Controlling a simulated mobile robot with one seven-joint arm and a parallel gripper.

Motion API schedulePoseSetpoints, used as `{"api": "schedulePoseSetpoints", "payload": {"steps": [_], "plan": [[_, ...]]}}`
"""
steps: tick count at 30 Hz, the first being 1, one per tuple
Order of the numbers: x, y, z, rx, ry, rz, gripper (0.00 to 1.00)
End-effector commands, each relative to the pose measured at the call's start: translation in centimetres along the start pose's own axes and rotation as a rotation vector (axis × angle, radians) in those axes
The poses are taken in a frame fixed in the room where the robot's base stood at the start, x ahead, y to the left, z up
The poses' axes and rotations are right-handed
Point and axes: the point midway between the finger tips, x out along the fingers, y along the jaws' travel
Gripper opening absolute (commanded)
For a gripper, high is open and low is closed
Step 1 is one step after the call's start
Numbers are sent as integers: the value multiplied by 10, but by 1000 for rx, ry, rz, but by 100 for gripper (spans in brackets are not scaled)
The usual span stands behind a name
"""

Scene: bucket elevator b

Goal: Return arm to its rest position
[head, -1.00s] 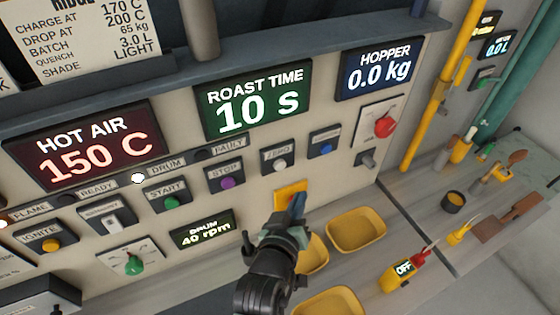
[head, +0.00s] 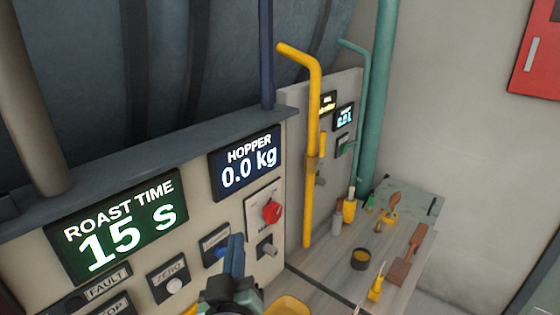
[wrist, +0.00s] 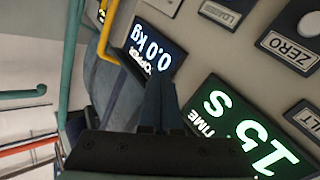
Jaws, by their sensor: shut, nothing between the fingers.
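My gripper (head: 233,256) shows at the bottom middle of the head view, in front of the control panel (head: 205,215). Its narrow blue fingers point up and are together with nothing between them. In the wrist view the shut fingers (wrist: 160,103) stand in front of the hopper and roast time displays. They appear apart from the panel, though the exact gap cannot be told. The lower part of my arm is cut off by the frame edge.
The panel carries a roast time display (head: 118,228) reading 15 s, a hopper display (head: 246,165) reading 0.0 kg and a red knob (head: 272,211). A yellow pipe (head: 310,150) rises right of it. A bench (head: 335,272) with a dark cup (head: 360,258) and tools stands at the right.

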Motion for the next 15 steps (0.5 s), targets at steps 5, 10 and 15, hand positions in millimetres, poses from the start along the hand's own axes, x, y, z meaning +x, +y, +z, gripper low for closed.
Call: {"api": "schedulePoseSetpoints", "payload": {"steps": [5,10,15], "plan": [[-18,81,-109,114,287,126,0],[-75,139,-197,228,548,197,0],[-128,170,-242,304,720,229,0]]}}
